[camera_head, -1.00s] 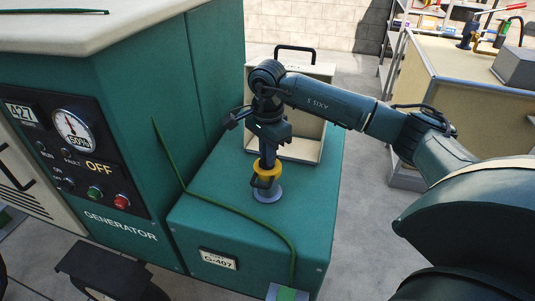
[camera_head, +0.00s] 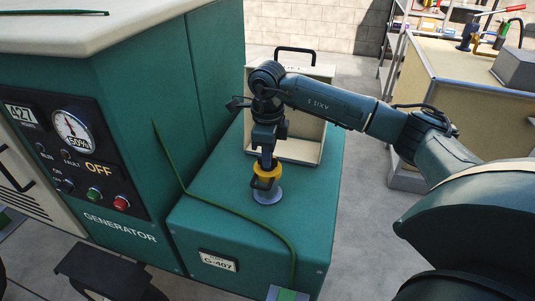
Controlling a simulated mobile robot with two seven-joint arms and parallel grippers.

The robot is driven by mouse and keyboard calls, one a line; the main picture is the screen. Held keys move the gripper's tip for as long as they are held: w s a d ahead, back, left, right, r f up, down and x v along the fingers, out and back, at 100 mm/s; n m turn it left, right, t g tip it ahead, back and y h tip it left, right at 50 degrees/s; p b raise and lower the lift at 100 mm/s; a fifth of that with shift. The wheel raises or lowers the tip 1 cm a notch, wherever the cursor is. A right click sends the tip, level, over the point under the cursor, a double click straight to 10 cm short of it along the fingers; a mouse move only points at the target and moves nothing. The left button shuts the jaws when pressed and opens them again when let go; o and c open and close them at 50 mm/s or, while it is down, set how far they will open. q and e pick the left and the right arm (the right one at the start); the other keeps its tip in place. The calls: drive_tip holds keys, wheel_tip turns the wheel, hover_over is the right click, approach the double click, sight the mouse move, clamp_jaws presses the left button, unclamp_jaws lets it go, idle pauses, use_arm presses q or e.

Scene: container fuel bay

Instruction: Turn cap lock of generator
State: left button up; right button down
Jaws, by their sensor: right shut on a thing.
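The generator (camera_head: 215,120) is a teal cabinet at the left with a lower teal box (camera_head: 195,225) in front, labelled G-407. A yellow cap (camera_head: 266,169) sits above a pale round filler collar (camera_head: 268,197) on top of that box. My right gripper (camera_head: 267,178) points down from above and is shut on the yellow cap; its fingers hide part of the cap. The cap's lock marks are too small to make out. My left gripper is not in view.
A beige open case (camera_head: 305,135) with a black handle stands behind the cap. A green cable (camera_head: 225,209) runs across the box top. A control panel (camera_head: 85,155) reads OFF. A workbench (camera_head: 450,75) stands back right; grey floor lies between.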

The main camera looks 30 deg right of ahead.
drive_tip(key=shift+m, duration=0.7)
drive_tip(key=c, duration=1.5)
unclamp_jaws()
drive_tip(key=shift+r, duration=0.1)
wheel_tip(320, 180, up, 13)
drive_tip(key=shift+r, duration=0.1)
